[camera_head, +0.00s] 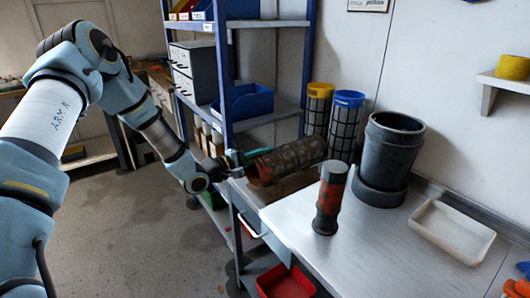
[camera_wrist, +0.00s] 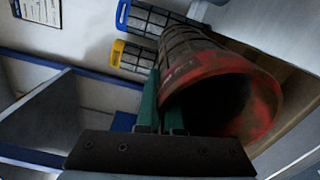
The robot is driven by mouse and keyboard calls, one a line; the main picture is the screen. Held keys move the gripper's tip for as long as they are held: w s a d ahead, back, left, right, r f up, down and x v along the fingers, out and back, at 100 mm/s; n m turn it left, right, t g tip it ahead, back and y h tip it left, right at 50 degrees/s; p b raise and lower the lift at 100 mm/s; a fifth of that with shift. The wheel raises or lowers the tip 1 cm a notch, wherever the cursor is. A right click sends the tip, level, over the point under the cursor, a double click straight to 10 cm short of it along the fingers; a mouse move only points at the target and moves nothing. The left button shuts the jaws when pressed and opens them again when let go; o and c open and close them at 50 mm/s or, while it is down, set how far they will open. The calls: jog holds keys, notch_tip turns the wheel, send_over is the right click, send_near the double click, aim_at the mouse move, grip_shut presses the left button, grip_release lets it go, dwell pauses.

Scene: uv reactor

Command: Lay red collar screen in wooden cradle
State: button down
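The red collar screen (camera_head: 292,158) is a dark mesh cylinder lying roughly on its side at the near-left end of the bench. Its worn red collar (camera_wrist: 262,100) and dark open end face the wrist camera. My gripper (camera_head: 234,164) is at this open end. In the wrist view the green fingers (camera_wrist: 161,115) are close together at the left edge of the collar, with the wall between them. The wooden cradle (camera_head: 286,187) is beneath the screen and partly hidden by it. I cannot tell whether the screen fully rests on it.
A red and dark upright cylinder (camera_head: 329,205) stands just right of the cradle. Behind are a yellow-topped screen (camera_head: 318,108), a blue-topped screen (camera_head: 345,125) and a dark bucket-like vessel (camera_head: 389,155). A white tray (camera_head: 452,232) lies right. Blue shelving (camera_head: 224,70) stands close behind my gripper.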

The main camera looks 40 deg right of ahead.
jog(key=shift+f, duration=0.45)
jog(key=shift+r, duration=0.1)
jog(key=c, duration=1)
grip_release()
jog(key=a+b, duration=0.1)
jog(key=a, duration=0.2)
jog(key=a+b, duration=0.1)
jog(key=a, duration=0.3)
jog(key=a+b, duration=0.1)
jog(key=a, duration=0.2)
jog(key=shift+w+a+b, duration=0.3)
jog(key=shift+a+b, duration=0.05)
jog(key=shift+a, duration=0.05)
